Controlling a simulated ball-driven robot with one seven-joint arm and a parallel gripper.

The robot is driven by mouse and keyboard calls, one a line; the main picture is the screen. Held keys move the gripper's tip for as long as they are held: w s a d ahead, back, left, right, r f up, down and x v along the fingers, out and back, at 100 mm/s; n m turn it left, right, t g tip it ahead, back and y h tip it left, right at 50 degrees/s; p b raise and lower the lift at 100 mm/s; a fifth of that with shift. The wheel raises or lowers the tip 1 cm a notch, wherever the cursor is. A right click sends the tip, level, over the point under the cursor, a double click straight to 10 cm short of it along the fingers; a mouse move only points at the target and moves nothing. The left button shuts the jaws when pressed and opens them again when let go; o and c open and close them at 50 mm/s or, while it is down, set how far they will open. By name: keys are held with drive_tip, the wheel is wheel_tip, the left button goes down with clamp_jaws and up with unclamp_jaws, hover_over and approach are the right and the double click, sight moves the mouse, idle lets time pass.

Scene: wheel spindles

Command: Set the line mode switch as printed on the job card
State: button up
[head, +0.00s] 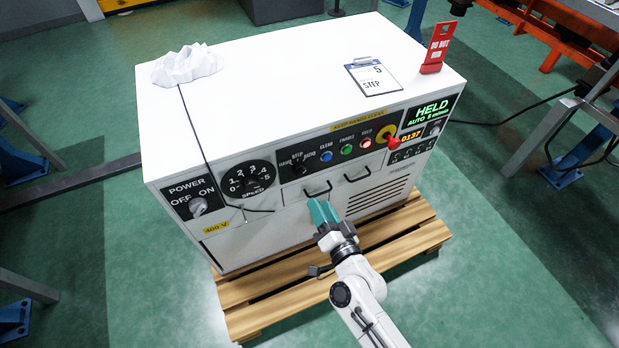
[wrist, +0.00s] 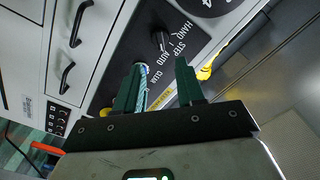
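The line mode switch (head: 299,168) is a small dark knob on the black panel on the cabinet's front, labelled HAND, STEP and AUTO. It also shows in the wrist view (wrist: 160,41), just beyond my fingertips; its exact pointer direction is too small to tell. The job card (head: 373,77) lies on the cabinet top, printed with 5 and STEP. The green display (head: 432,113) reads HELD and AUTO 5. My gripper (head: 320,206) is in front of the panel, below the switch. Its teal fingers (wrist: 160,72) are apart with nothing held between them.
Blue, green and red buttons (head: 347,149) sit right of the switch, with a speed dial (head: 249,177) and power switch (head: 197,207) left. Door handles (head: 318,190) project below. A red DO NOT tag (head: 436,48) stands on top. A dark cord hangs over the left front.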

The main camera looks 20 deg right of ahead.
sight(302, 174)
drive_tip(key=w, duration=1)
drive_tip(key=shift+w, duration=0.1)
drive_tip(key=shift+c, duration=0.4)
clamp_jaws()
